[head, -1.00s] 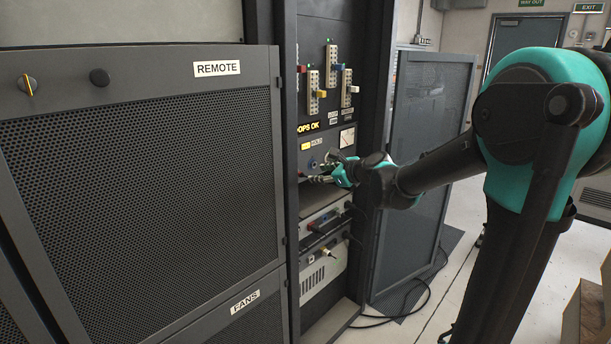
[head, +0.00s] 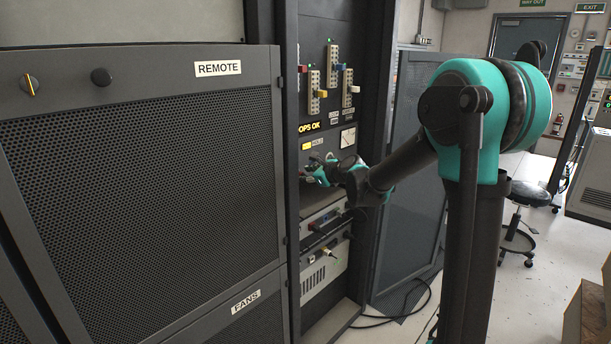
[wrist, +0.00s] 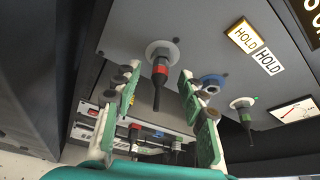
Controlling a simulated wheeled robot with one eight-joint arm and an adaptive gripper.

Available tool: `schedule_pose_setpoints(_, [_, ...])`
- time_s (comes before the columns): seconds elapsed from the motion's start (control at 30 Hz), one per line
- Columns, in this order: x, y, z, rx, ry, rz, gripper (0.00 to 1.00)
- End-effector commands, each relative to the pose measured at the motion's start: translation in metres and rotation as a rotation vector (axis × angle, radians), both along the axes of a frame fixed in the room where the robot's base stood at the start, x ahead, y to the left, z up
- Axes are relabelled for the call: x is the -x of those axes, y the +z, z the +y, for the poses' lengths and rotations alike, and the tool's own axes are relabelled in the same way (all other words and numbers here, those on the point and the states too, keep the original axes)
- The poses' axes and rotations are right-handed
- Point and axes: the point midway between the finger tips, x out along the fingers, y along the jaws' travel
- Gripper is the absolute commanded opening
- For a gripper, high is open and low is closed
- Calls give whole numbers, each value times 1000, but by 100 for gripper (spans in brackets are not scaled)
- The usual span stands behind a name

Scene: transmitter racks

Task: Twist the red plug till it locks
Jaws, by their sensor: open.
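The red plug (wrist: 160,69) sits in a pale round socket on the grey panel in the wrist view, with its black tail hanging down. My gripper (wrist: 159,76) is open. Its green-padded fingers stand one on each side of the plug in the picture, with visible gaps and no clear contact. In the head view my gripper (head: 318,170) is close to the rack panel below the HOLD label. The red plug is too small and covered to make out there. I cannot tell how far it is turned.
Below are rack units with more plugs (wrist: 134,130). The mesh REMOTE cabinet (head: 150,170) stands left of the rack.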

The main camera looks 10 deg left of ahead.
Motion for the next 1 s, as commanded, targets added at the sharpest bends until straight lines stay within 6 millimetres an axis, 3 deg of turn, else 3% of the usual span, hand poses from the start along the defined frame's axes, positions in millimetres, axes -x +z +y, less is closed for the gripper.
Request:
schedule_pose_setpoints(0.03, [0,0,0,0,0,0,39])
schedule_pose_setpoints(0.37, [0,0,0,0,0,0,0])
schedule_pose_setpoints(0.57, [-1,0,-1,-33,-1,42,0])
schedule_pose_setpoints(0.8, [-5,1,-4,-234,-1,300,0])
schedule_pose_setpoints(1.0, [-4,1,-2,-260,1,334,0])
